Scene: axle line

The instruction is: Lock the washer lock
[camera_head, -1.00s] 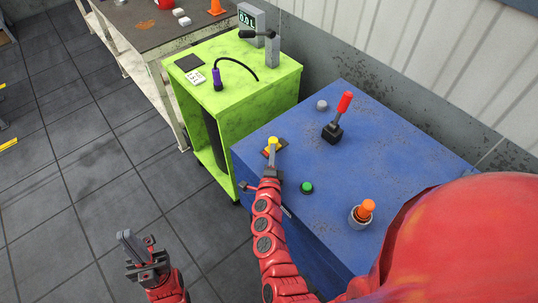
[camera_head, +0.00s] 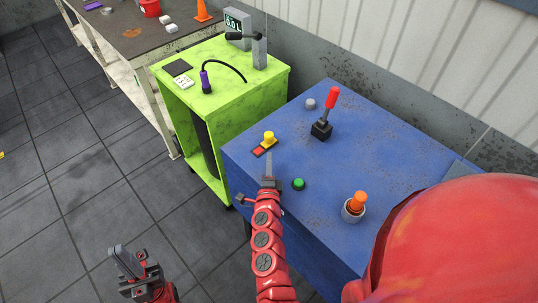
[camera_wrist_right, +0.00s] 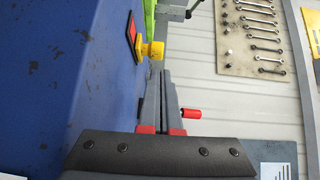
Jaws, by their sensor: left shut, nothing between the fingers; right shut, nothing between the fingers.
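The blue washer cabinet (camera_head: 330,230) stands at centre right. A yellow knob (camera_head: 268,137) sits on a dark-edged plate with a red patch (camera_head: 260,150) near its left edge; this looks like the lock. In the right wrist view the knob (camera_wrist_right: 152,50) stands out from the blue surface beside the red patch (camera_wrist_right: 131,33). My right gripper (camera_head: 269,155) is shut and empty, its tips close to the knob, with a small gap showing in the right wrist view. My left gripper (camera_head: 122,262) is shut and empty, low at left, away from the cabinet.
The blue top also carries a green button (camera_head: 298,184), an orange knob (camera_head: 357,201), a red-handled lever (camera_head: 327,115) and a grey knob (camera_head: 310,103). A green cart (camera_head: 245,85) stands behind at left. Open floor (camera_head: 90,200) lies to the left.

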